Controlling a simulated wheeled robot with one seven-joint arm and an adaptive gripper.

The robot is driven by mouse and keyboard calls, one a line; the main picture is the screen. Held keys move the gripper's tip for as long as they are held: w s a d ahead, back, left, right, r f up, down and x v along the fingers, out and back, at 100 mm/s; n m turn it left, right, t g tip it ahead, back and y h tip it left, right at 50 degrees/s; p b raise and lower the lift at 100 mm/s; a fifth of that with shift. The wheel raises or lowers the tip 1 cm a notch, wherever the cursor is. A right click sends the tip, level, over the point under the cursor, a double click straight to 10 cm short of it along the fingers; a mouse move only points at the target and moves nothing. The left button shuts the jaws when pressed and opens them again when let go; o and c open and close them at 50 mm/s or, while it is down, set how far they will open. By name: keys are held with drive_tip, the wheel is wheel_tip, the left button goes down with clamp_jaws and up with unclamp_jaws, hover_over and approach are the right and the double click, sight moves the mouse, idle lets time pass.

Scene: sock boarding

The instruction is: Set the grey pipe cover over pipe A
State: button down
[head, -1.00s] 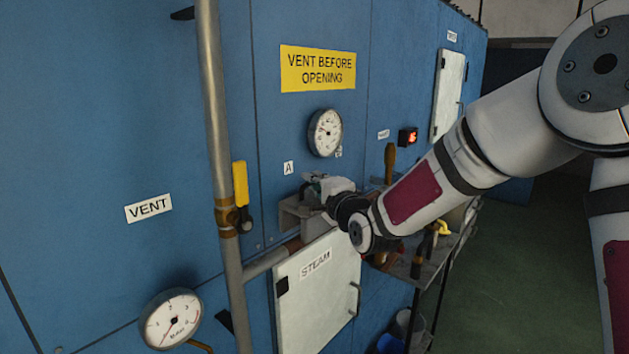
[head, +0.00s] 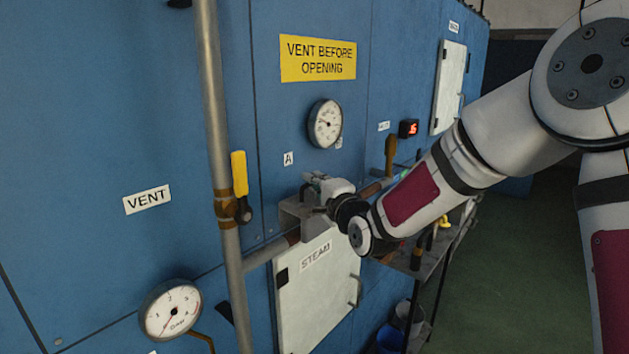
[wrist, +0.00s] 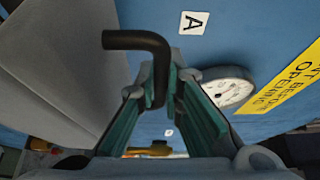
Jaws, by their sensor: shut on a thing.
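The grey pipe cover (head: 292,212) is an angled grey shell in front of the blue wall, just below the A label. In the wrist view its broad grey face (wrist: 45,75) fills the left side. Its black bent handle (wrist: 138,40) stands between my fingers. My gripper (head: 318,184) is shut on this handle; the wrist view shows the fingers (wrist: 162,85) on either side of it. Pipe A (head: 268,254) runs up to the right from the upright pipe and passes behind the cover. I cannot tell whether the cover touches it.
The upright grey pipe (head: 222,150) with a yellow-handled valve (head: 239,175) stands left of the cover. A white STEAM door (head: 318,290) is below. A gauge (head: 325,123) sits above. A shelf (head: 425,255) with tools is to the right, with buckets (head: 395,338) beneath.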

sight(315, 196)
drive_tip(key=shift+f, duration=1.95)
drive_tip(key=c, duration=1.6)
unclamp_jaws()
drive_tip(key=shift+c, duration=0.2)
drive_tip(key=shift+f, duration=0.1)
drive_tip(key=shift+s, duration=0.15)
drive_tip(key=v, duration=1.1)
drive_tip(key=shift+s+d, duration=0.2)
drive_tip(key=shift+s, duration=0.15)
